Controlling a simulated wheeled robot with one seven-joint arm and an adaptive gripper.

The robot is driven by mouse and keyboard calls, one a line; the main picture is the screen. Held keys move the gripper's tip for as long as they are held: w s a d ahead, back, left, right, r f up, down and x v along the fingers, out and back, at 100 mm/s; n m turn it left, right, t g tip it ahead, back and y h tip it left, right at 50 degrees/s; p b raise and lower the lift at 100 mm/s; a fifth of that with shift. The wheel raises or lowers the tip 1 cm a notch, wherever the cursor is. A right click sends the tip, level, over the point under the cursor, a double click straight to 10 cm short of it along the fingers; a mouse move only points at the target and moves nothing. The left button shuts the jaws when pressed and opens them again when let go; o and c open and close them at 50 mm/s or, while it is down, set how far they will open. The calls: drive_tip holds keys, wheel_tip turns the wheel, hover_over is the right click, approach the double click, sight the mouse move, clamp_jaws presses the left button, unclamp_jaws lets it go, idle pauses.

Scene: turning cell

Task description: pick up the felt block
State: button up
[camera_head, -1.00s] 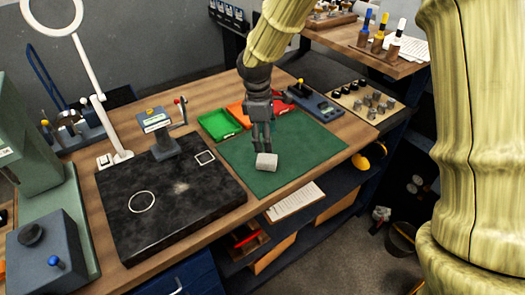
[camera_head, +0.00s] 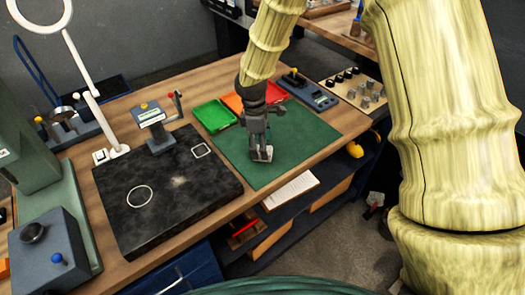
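The felt block (camera_head: 262,155), a small pale grey block, is on or just above the green mat (camera_head: 300,143) on the workbench. My gripper (camera_head: 261,156) points down at it, with its dark fingers at the block's sides. The fingers and their linkage hide much of the block. I cannot tell whether the fingers are pressed on it or whether it touches the mat.
A green tray (camera_head: 213,116) and an orange tray (camera_head: 233,103) lie behind the gripper. A black stone plate (camera_head: 165,195) with a grey gauge stand (camera_head: 156,130) is to the left. A blue-grey device (camera_head: 307,91) stands at the back right. The mat's right part is clear.

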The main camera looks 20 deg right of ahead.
drive_tip(key=shift+d+f+p, duration=0.1)
drive_tip(key=shift+f+p, duration=0.4)
drive_tip(key=shift+f, duration=1.1)
drive_tip(key=shift+c, duration=0.2)
drive_tip(key=c, duration=1.1)
drive_tip(key=shift+r, duration=0.15)
drive_tip(key=shift+c, duration=0.2)
drive_tip(key=shift+r+b, duration=0.75)
drive_tip(key=shift+r, duration=0.15)
drive_tip(key=shift+s+r+b, duration=0.5)
drive_tip(key=shift+r, duration=0.15)
drive_tip(key=s+d+r+b, duration=0.1)
drive_tip(key=s+b, duration=0.3)
drive_tip(key=s, duration=1.1)
drive_tip(key=shift+d+r, duration=0.25)
drive_tip(key=shift+r, duration=0.1)
